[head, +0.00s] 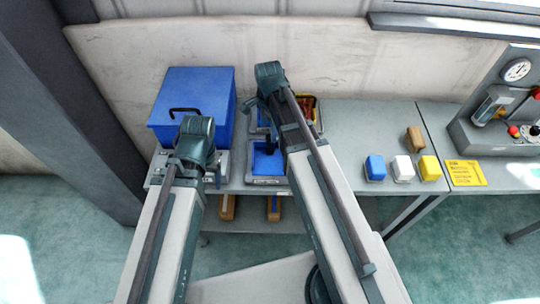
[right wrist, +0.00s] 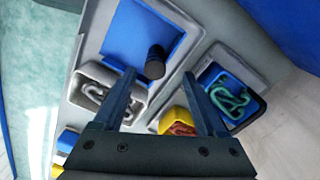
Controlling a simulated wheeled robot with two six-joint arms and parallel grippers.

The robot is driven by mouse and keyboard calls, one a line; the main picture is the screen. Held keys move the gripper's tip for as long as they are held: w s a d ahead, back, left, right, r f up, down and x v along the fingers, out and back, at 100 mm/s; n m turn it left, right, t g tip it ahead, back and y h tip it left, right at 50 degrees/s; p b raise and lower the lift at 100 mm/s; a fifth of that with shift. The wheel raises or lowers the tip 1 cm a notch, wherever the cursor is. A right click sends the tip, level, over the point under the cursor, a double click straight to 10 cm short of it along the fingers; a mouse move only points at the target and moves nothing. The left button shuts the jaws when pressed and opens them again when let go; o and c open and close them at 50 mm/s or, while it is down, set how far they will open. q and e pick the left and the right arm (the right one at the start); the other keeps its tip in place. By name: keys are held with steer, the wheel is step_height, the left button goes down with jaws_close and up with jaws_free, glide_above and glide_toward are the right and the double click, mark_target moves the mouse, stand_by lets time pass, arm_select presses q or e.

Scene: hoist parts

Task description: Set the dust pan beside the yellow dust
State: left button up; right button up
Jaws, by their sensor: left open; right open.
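A flat blue pan-like piece (head: 268,161), which seems to be the dust pan, lies in a grey tray on the bench. In the right wrist view the blue piece (right wrist: 140,32) has a short black upright handle (right wrist: 155,62). My right gripper (right wrist: 160,78) is open above it, its fingertips on either side of the handle in the picture; I see no grip. I cannot make out loose yellow dust; a yellow-topped block (head: 430,167) sits on the bench to the right. My left gripper (head: 212,178) is open and empty near the blue box, mostly hidden by my left arm.
A large blue box (head: 194,95) stands at the back left. Blue (head: 375,167) and white (head: 402,168) blocks sit beside the yellow one, with a brown block (head: 414,139) behind. A yellow sign (head: 465,173) and gauge panel (head: 516,71) are at right. Grey bench (head: 370,118) is clear behind the blocks.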

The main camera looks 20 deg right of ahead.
steer(key=b, duration=0.5)
glide_above(270, 154)
steer(key=w, duration=0.2)
steer(key=f, duration=0.5)
steer(key=shift+s+d+f, duration=0.1)
steer(key=shift+s+d, duration=0.1)
steer(key=shift+s, duration=0.05)
jaws_close()
stand_by(0.5)
